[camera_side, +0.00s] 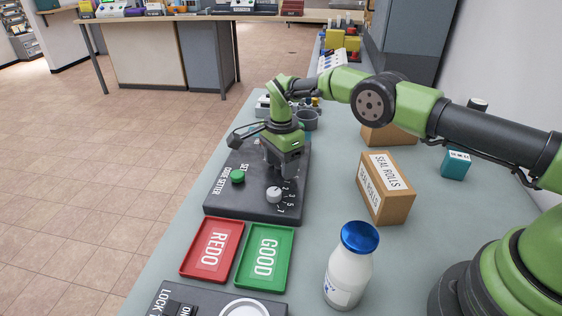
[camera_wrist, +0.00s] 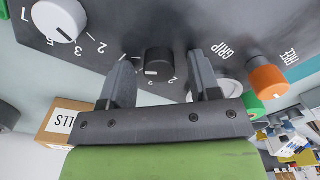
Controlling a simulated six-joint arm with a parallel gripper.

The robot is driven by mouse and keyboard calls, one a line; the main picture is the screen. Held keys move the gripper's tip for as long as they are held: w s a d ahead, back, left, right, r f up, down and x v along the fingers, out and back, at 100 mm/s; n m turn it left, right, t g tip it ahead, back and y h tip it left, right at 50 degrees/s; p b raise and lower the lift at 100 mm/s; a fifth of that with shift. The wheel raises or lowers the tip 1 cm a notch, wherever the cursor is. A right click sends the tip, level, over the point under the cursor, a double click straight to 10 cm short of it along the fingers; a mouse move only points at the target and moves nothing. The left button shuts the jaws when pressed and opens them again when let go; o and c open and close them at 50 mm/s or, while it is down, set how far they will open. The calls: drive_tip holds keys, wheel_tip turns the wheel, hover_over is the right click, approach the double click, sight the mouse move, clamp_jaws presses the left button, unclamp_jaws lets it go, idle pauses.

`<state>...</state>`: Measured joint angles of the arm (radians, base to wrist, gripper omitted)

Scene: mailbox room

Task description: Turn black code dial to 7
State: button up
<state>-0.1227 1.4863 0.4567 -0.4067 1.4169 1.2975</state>
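The black dial (camera_wrist: 158,62) shows in the wrist view on the dark code setter panel (camera_side: 222,205). It has a short white pointer line at its near edge; a figure like a 2 shows beside it, and I cannot tell its exact setting. My gripper (camera_wrist: 159,56) is open, with one finger on each side of the black dial and visible gaps to it. In the side view my gripper (camera_side: 282,168) points down over the panel and hides the black dial. A larger white dial (camera_side: 274,194) with numbers around it is nearer the panel's front; it also shows in the wrist view (camera_wrist: 60,20).
A green button (camera_side: 238,176) is left of my gripper. An orange knob (camera_wrist: 267,80) is at the right in the wrist view. Red (camera_side: 212,250) and green (camera_side: 265,257) trays, a blue-capped bottle (camera_side: 351,265) and a seal rolls box (camera_side: 386,188) stand nearby.

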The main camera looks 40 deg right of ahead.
wheel_tip(320, 180, up, 10)
idle(0.6)
drive_tip(key=n, duration=1.1)
drive_tip(key=f+n, duration=0.1)
drive_tip(key=n, duration=0.4)
drive_tip(key=shift+f+n, duration=0.1)
drive_tip(key=shift+n, duration=0.2)
wheel_tip(320, 180, down, 9)
